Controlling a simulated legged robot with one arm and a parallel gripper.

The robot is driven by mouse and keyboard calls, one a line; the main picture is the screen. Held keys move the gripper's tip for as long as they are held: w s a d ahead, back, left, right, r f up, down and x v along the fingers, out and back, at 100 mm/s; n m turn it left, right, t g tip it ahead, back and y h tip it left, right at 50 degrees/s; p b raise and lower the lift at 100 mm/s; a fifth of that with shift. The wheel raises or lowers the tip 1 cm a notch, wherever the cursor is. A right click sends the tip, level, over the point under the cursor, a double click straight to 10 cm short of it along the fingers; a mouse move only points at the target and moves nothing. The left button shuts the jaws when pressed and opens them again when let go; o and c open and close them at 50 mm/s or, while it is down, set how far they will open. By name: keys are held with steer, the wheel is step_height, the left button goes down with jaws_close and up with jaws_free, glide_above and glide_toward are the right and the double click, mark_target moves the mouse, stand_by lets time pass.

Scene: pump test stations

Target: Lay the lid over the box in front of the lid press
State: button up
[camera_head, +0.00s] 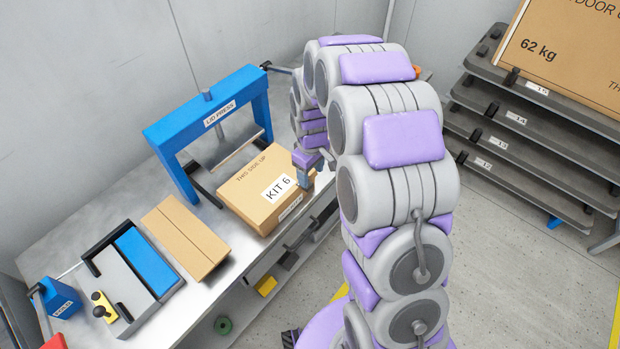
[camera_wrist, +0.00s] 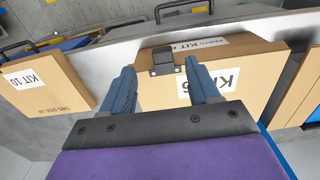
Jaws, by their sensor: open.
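A cardboard box (camera_head: 247,186) marked KIT 6 sits on the bench in front of the blue lid press (camera_head: 189,125). Its top is covered by a flat cardboard face reading THIS SIDE UP; I cannot tell whether this is a separate lid. The box also shows in the wrist view (camera_wrist: 232,62), with a small black tab (camera_wrist: 163,58) at its edge. My gripper (camera_head: 306,184) is at the box's right front corner. In the wrist view my gripper (camera_wrist: 160,72) is open, its fingers either side of the tab with gaps. Finger contact with the box cannot be told.
A flat brown cardboard piece (camera_head: 185,238) with a seam lies left of the box. Further left are a grey fixture with a blue plate (camera_head: 144,258), a yellow knobbed part (camera_head: 103,306) and a blue device (camera_head: 57,302). A KIT 10 box (camera_wrist: 50,85) shows in the wrist view.

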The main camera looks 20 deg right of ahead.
step_height(320, 180, up, 12)
steer(key=p, duration=0.1)
steer(key=shift+d+p, duration=0.25)
steer(key=shift+p, duration=0.1)
step_height(320, 180, up, 12)
steer(key=p, duration=0.5)
stand_by(0.8)
steer(key=shift+f, duration=0.15)
